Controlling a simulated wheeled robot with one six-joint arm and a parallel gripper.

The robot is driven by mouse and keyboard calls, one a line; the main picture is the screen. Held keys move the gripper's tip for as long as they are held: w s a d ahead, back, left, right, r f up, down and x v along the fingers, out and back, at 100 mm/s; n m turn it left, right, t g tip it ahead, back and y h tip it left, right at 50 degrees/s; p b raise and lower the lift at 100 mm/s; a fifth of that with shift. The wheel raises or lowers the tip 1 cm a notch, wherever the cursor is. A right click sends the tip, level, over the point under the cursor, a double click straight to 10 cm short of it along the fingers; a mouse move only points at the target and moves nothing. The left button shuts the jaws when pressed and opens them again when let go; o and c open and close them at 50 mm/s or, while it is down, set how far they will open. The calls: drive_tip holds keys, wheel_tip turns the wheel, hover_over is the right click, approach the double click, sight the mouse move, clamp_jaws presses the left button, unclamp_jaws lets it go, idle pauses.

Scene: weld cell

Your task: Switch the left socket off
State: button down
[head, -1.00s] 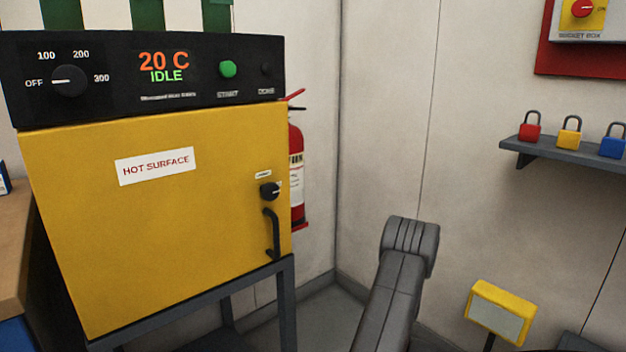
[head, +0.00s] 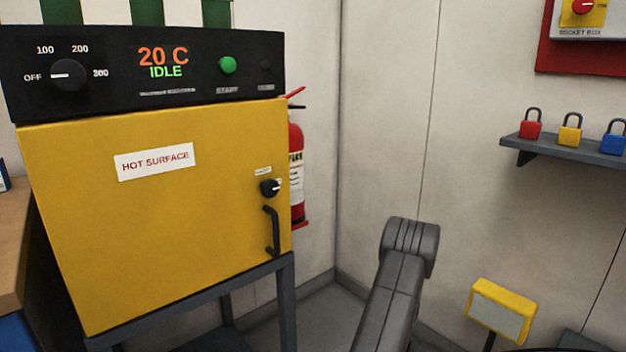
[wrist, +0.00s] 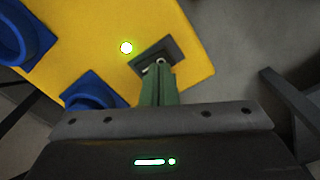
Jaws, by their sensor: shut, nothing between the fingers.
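In the wrist view a yellow panel (wrist: 195,65) carries blue round sockets, one at the upper left (wrist: 22,35) and one lower (wrist: 95,93). A small round lamp (wrist: 126,48) glows bright with a greenish rim. Next to it is a dark switch plate (wrist: 172,50) with a small metal part on it. My gripper (wrist: 159,72) is shut and empty, its green fingertips over this plate. I cannot tell whether they touch the metal part, or which way it is set. I cannot tell which socket is the left one. The gripper is not in the head view.
A yellow oven (head: 150,230) reading 20 C and IDLE stands at left, with a fire extinguisher (head: 296,175) behind it. At right, a shelf (head: 570,150) holds padlocks below a box labelled SOCKET BOX (head: 581,30), partly cut off, with a red knob.

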drive_tip(key=shift+f+b, duration=0.75)
drive_tip(key=shift+f, duration=0.25)
drive_tip(key=shift+r, duration=0.1)
idle(0.3)
drive_tip(key=shift+r+p, duration=1.95)
drive_tip(key=shift+r, duration=1.55)
wheel_tip(320, 180, down, 7)
drive_tip(key=b, duration=0.4)
drive_tip(key=shift+f, duration=0.1)
wheel_tip(320, 180, up, 10)
drive_tip(key=p, duration=0.6)
drive_tip(key=shift+f, duration=0.25)
